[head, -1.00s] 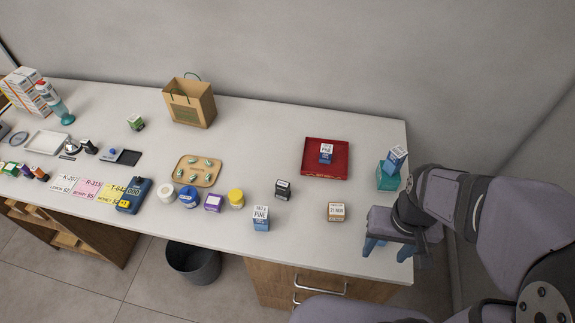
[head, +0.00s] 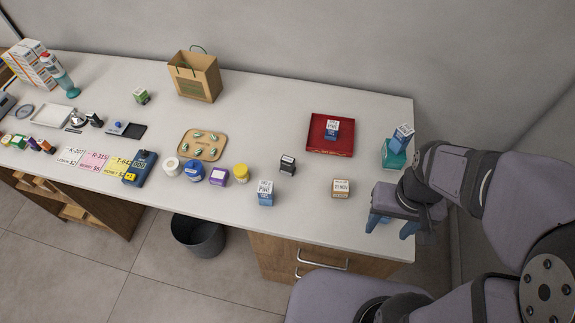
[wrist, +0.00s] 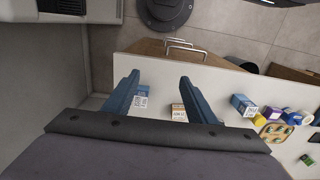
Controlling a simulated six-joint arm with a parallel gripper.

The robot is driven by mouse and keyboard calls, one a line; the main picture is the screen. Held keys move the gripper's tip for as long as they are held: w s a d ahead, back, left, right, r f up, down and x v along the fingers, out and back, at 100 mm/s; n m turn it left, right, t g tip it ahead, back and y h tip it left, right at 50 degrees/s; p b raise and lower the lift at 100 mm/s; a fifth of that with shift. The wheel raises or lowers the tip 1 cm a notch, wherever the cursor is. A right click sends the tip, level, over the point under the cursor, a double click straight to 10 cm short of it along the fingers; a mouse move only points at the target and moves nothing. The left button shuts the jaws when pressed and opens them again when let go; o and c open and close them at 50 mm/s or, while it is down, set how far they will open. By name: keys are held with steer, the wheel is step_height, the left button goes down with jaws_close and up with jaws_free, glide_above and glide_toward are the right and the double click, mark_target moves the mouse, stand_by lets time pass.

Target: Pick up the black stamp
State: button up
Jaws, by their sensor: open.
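The black stamp (head: 288,165) is a small dark block with a white label band. It stands upright on the white counter, right of the yellow-lidded jar, in the head view. I cannot make it out in the wrist view. My gripper (head: 390,228) is at the counter's front right corner, well to the right of the stamp and nearer the front edge. Its two blue fingers point down, apart and with nothing between them. In the wrist view my gripper (wrist: 158,77) also shows its fingers spread.
A tan box (head: 341,188) stands between my gripper and the stamp. A blue-and-white box (head: 265,193) is left of and in front of the stamp. A red tray (head: 331,146) lies behind to the right. A teal container (head: 395,154) stands near the right edge.

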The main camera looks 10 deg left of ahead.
steer(key=shift+o, duration=0.7)
steer(key=t+y+b, duration=0.2)
steer(key=t+b, duration=0.9)
steer(key=b, duration=0.7)
glide_above(286, 162)
steer(key=s, duration=0.3)
step_height(286, 162, down, 11)
steer(key=s+f+m+t+h+b, duration=0.2)
steer(key=s+f+h+b, duration=0.1)
steer(key=s+h+b, duration=0.1)
steer(key=shift+a+p+x, duration=0.15)
steer(key=shift+p+x, duration=0.05)
steer(key=shift+x, duration=0.95)
steer(key=shift+a+p+x, duration=0.15)
steer(key=shift+p+x, duration=0.1)
steer(key=shift+x, duration=0.9)
steer(key=shift+a+p+x, duration=0.2)
steer(key=shift+x, duration=0.95)
steer(key=shift+f, duration=0.1)
